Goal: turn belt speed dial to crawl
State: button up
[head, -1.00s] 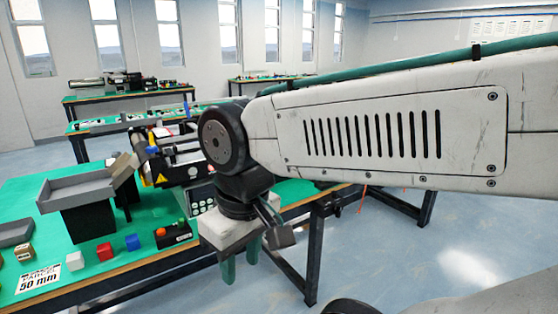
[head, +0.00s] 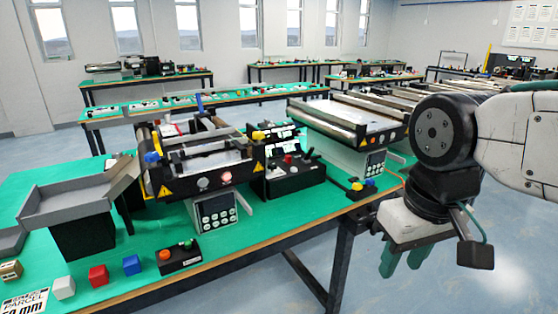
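A small conveyor (head: 205,165) stands on the green-topped bench, with round knobs on its front face. A grey control panel with buttons (head: 216,211) sits below it. A black box with a red knob (head: 288,160) stands to its right. I cannot tell which control is the belt speed dial; no dial markings are legible. My gripper (head: 404,260) points down in front of the bench's right part, apart from all the controls. Its two green fingers are apart, with nothing seen between them.
A black button box (head: 178,257) and red (head: 98,276), blue (head: 132,265) and white cubes lie near the front edge. A grey chute (head: 80,196) stands at left. A second conveyor (head: 350,118) stands behind right. The floor in front is clear.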

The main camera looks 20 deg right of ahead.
aim_at(272, 166)
jog(key=i, duration=0.35)
jog(key=k, duration=0.65)
jog(key=z, duration=0.75)
jog(key=i, duration=1.4)
jog(key=u, duration=0.4)
jog(key=i, duration=0.45)
jog(key=u, duration=0.45)
